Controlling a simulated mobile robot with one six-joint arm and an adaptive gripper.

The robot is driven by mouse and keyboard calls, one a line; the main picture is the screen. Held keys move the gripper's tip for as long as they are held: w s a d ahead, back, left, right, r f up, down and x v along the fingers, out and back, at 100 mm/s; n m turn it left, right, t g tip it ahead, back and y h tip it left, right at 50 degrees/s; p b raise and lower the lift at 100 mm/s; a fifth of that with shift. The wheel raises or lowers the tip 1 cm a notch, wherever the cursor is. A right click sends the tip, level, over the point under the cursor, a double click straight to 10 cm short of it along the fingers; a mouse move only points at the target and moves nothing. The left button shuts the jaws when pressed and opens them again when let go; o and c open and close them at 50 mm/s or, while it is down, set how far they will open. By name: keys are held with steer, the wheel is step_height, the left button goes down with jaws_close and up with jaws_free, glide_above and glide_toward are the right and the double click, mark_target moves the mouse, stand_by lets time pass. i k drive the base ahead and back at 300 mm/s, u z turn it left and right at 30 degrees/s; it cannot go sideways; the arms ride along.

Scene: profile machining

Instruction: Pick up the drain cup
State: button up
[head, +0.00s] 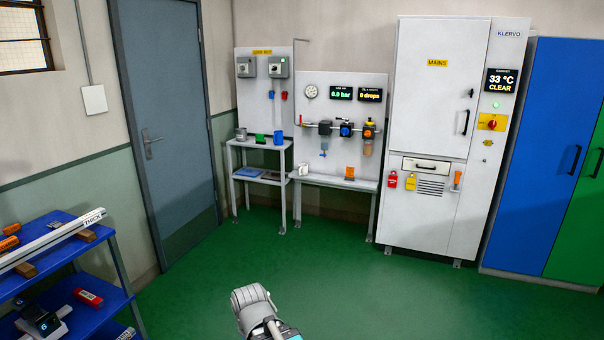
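A small white cup (303,169), which looks like the drain cup, stands upright at the left end of the narrow bench (335,181) below the air-service panel. It is small in view, and I cannot see inside it. The end of my arm, which seems to be my gripper (250,296), shows at the bottom centre, over the green floor. It is far in front of the bench and apart from the cup. Its fingers cannot be made out clearly.
An orange object (349,173) stands on the same bench. The left side table (262,144) holds a grey mug (241,134) and green and blue containers. A blue shelf cart (85,262) stands at left, a white cabinet (430,200) at right. The green floor between is clear.

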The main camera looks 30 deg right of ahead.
mark_target(303, 168)
steer(key=z, duration=0.3)
steer(key=i, duration=1.05)
steer(key=z, duration=0.7)
steer(key=i, duration=0.8)
steer(key=z, duration=0.45)
steer(key=i, duration=2.25)
steer(key=u, duration=0.55)
steer(key=i, duration=1.3)
steer(key=u, duration=0.5)
